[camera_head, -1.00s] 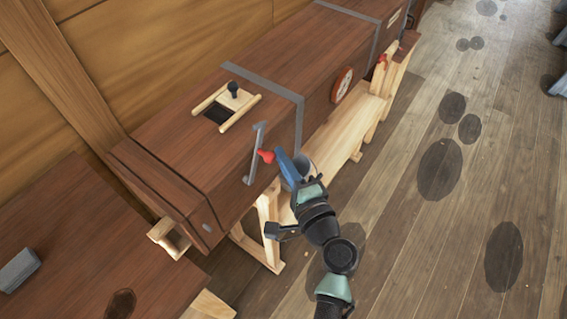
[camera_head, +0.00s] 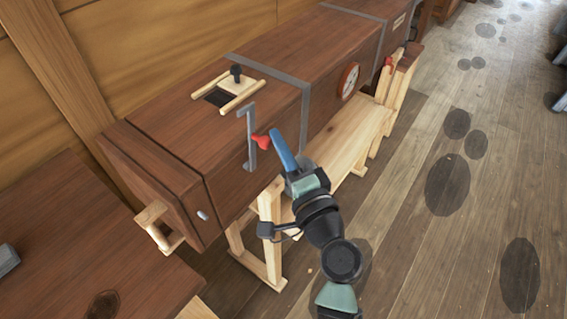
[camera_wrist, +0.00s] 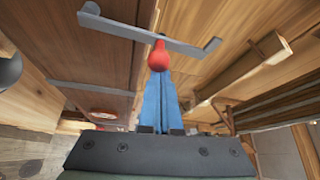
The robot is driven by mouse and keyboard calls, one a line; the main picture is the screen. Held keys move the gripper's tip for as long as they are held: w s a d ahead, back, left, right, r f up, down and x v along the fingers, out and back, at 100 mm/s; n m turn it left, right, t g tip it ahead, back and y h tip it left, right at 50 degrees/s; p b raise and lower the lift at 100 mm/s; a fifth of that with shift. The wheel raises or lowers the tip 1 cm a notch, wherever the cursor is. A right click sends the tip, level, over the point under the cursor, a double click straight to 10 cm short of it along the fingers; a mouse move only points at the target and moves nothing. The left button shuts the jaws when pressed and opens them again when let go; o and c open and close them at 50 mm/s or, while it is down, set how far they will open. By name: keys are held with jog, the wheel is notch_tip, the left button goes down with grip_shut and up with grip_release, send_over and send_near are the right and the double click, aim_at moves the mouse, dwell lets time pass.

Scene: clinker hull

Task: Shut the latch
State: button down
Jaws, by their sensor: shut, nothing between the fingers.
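The latch appears to be a grey metal bar (camera_head: 250,140) with bent ends on the long side of a brown wooden box (camera_head: 165,130). The bar stands close to upright in the head view and crosses the top of the wrist view (camera_wrist: 190,47). A red knob (camera_head: 261,141) sits at its middle and also shows in the wrist view (camera_wrist: 159,56). My gripper (camera_head: 274,134) is shut and empty, its blue fingers pointing at the bar. The fingertips are right at the knob; I cannot tell whether they touch it.
A sliding lid with a black knob (camera_head: 236,73) lies on the box top beside a dark opening. Grey bands cross the box. A round red-rimmed dial (camera_head: 348,81) is farther along. A pale wooden trestle (camera_head: 268,225) stands below. The plank floor at right is open.

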aim_at(263, 146)
jog(key=n+b, duration=0.1)
jog(key=b, duration=0.2)
jog(key=s+a+n+t+y+b, duration=0.1)
jog(key=b, duration=0.3)
jog(key=s+a+f+n+b, duration=0.1)
jog(key=n+b, duration=0.1)
jog(key=b, duration=0.2)
jog(key=shift+s+y, duration=0.25)
jog(key=shift+y, duration=0.15)
jog(key=s+a+f+n+g+y+b, duration=0.2)
jog(key=n+y+b, duration=0.3)
jog(key=n+b, duration=0.5)
jog(key=s+a+f+n+g+y+b, duration=0.2)
jog(key=n+b, duration=0.8)
jog(key=b, duration=1.5)
jog(key=s+f+g+y, duration=0.1)
jog(key=s+y, duration=0.1)
jog(key=y, duration=0.1)
jog(key=shift+s+a+f+y, duration=0.2)
jog(key=shift+a+f+y, duration=0.1)
jog(key=shift+f, duration=0.1)
jog(key=shift+f+b, duration=0.1)
jog(key=shift+b, duration=0.4)
